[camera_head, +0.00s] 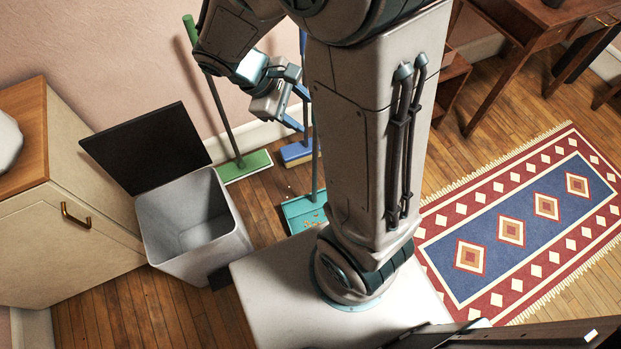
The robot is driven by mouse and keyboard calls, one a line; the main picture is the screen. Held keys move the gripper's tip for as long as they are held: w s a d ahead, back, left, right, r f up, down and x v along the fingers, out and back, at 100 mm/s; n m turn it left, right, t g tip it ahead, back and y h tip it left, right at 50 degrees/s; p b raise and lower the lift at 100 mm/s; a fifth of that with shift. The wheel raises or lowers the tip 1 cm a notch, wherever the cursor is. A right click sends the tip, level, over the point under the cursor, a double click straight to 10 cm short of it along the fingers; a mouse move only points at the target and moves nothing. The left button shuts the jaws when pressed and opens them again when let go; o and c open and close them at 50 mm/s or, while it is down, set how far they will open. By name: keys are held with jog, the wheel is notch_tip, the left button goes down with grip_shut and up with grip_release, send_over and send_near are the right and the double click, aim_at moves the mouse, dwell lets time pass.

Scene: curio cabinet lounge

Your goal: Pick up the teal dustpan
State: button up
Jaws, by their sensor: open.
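The teal dustpan (296,208) lies on the wooden floor, right of the bin and partly hidden behind my arm. Its upright handle (315,172) rises beside my arm's column. Small orange bits show on the pan. My gripper (304,109) is open, with blue fingers, above the floor near the wall. In the picture it is above the pan and beside the dustpan's handle; part of that area is hidden by my arm. I cannot tell whether the fingers touch the handle.
A green broom (245,166) leans on the wall, with a blue broom (297,152) close to its right. An open white bin (190,228) with a black lid stands left, beside a cabinet (75,235). A patterned rug (500,200) lies right, near a wooden desk (515,25).

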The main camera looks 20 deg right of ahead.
jog(key=w+a+f+n+t+h+b, duration=0.1)
jog(key=w+f+n+t+h+b, duration=0.15)
jog(key=w+f+n, duration=0.35)
jog(key=w+a+f+n+t+h+b, duration=0.15)
jog(key=w+f+n+h, duration=0.25)
jog(key=f, duration=0.4)
jog(key=shift+g, duration=0.4)
jog(key=x, duration=0.4)
jog(key=b+x, duration=0.1)
jog(key=x, duration=0.3)
jog(key=r+x, duration=0.1)
jog(key=x, duration=0.4)
jog(key=shift+w+d, duration=0.15)
jog(key=shift+d, duration=0.15)
grip_shut()
